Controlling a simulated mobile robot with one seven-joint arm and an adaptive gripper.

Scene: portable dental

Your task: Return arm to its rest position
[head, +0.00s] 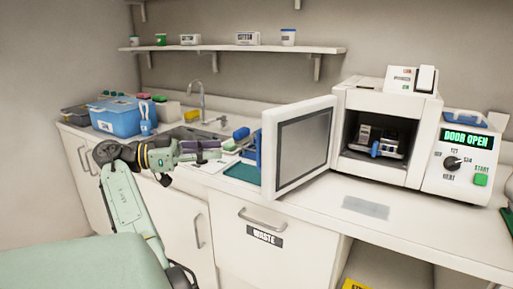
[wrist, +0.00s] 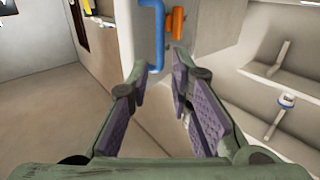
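My arm (head: 128,195) reaches up over the front of the counter, bent at a dark joint. My gripper (head: 212,150) is held above the counter edge near the sink and points right, toward the open autoclave door. In the wrist view, my gripper (wrist: 158,72) has its two purple-padded fingers apart, with nothing between them. A blue handle-like thing (wrist: 155,40) and an orange part (wrist: 175,22) show beyond the fingertips; I cannot tell whether they are close to them.
The autoclave (head: 388,100) stands open, with a tray load (head: 376,142) inside. Its door (head: 300,145) juts out over the counter. The control box (head: 464,158) reads DOOR OPEN. A blue bin (head: 115,118) stands at left. A pale green surface (head: 85,268) fills the lower left.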

